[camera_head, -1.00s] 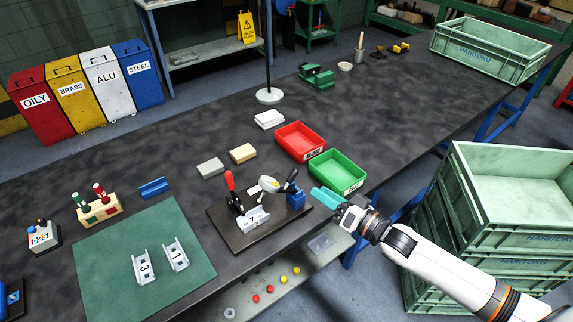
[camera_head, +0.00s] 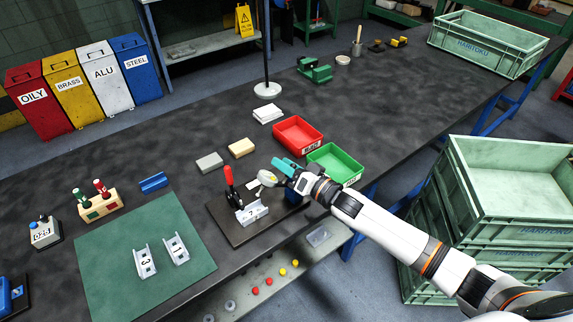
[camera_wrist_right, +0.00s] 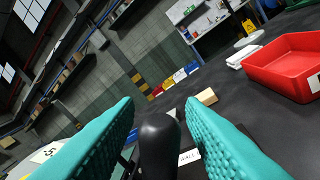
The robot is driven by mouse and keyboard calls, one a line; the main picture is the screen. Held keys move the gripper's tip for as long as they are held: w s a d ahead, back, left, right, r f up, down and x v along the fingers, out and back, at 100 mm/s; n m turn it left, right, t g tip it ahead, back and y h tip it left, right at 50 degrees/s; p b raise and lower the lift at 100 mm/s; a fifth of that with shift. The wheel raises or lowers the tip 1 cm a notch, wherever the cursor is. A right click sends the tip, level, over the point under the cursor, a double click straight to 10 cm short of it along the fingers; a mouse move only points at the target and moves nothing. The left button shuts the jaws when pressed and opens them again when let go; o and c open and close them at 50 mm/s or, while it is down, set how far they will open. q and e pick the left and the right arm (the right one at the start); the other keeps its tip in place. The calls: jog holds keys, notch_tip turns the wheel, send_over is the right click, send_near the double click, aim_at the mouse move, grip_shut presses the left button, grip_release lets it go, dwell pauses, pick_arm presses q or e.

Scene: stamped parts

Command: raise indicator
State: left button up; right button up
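The test stand (camera_head: 233,236) is a dark plate near the table's front edge. It carries a numbered metal channel part (camera_head: 254,213), a red-handled clamp (camera_head: 229,177) and a round dial indicator (camera_head: 267,179). My right gripper (camera_head: 284,165) is over the stand, its teal fingers beside the dial and hiding the black lever and part of the blue post. In the right wrist view, the black lever knob (camera_wrist_right: 157,140) stands between the spread fingers of my right gripper (camera_wrist_right: 160,103). The fingers look open, with gaps beside the knob. My left gripper is out of view.
A red bin (camera_head: 297,131) and a green bin (camera_head: 342,158) stand close behind the right gripper. A green mat (camera_head: 110,270) with two channel parts lies left. Two blocks (camera_head: 241,148) lie behind the stand. Stacked crates (camera_head: 510,205) stand at the right.

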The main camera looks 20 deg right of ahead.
grip_shut()
dwell(0.3)
jog(key=shift+w+d+m, duration=0.2)
jog(key=shift+d+m, duration=0.3)
jog(key=shift+m, duration=0.4)
jog(key=shift+w+d+m+t, duration=0.15)
jog(key=shift+d+m+t, duration=0.2)
jog(key=shift+m, duration=0.45)
jog(key=shift+w+d+f+m+b, duration=0.15)
jog(key=shift+d+m+b, duration=0.35)
jog(key=shift+m, duration=0.3)
jog(key=shift+w+d+f+m+t+b, duration=0.2)
jog(key=shift+d+m+t+b, duration=0.3)
jog(key=shift+m, duration=0.45)
jog(key=shift+w+d+f+m+t+b, duration=0.15)
jog(key=shift+d+m+b, duration=0.15)
jog(key=shift+m+b, duration=0.5)
jog(key=shift+m, duration=0.35)
